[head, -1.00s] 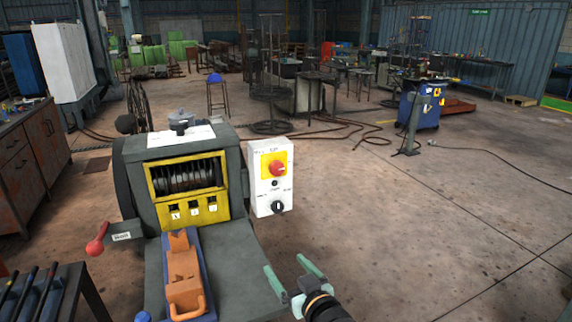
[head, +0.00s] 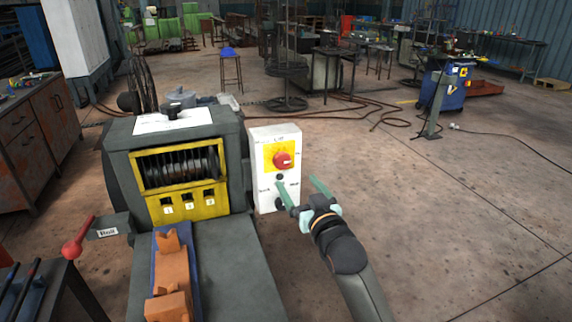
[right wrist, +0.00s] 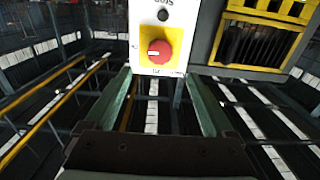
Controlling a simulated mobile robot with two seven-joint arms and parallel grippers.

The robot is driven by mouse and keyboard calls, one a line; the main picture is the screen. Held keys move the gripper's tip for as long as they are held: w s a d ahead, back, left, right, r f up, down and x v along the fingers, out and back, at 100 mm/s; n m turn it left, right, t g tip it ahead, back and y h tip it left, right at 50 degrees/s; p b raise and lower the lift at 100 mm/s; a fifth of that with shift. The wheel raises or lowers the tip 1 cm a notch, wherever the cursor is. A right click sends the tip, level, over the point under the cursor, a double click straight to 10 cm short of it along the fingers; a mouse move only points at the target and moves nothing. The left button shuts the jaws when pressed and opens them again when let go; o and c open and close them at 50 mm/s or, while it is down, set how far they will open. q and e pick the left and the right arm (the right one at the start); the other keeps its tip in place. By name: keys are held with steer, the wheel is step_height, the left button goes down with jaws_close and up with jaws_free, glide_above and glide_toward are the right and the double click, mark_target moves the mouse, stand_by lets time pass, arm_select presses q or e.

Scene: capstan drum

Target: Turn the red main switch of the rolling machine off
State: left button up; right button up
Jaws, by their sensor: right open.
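The rolling machine (head: 178,165) is a grey housing with a yellow-framed roller window. A white switch box (head: 264,180) is at its right side. The red main switch (head: 281,160) is a round knob on a yellow plate there. It also shows in the right wrist view (right wrist: 160,51), with a pale mark at its left side. My right gripper (head: 297,182) is open and empty, in front of and below the red switch, apparently not touching it. In the right wrist view its two green fingers (right wrist: 163,90) are spread wide below the knob. My left gripper is not in view.
A black knob (head: 280,203) low on the switch box is partly hidden by my right gripper. Orange blocks (head: 172,267) lie on the machine's front table. A red-ended lever (head: 76,247) sticks out at left. The floor to the right is open.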

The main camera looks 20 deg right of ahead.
mark_target(283, 162)
steer(key=w, duration=0.9)
steer(key=shift+w+a, duration=0.15)
steer(key=shift+w, duration=0.25)
steer(key=c, duration=1.4)
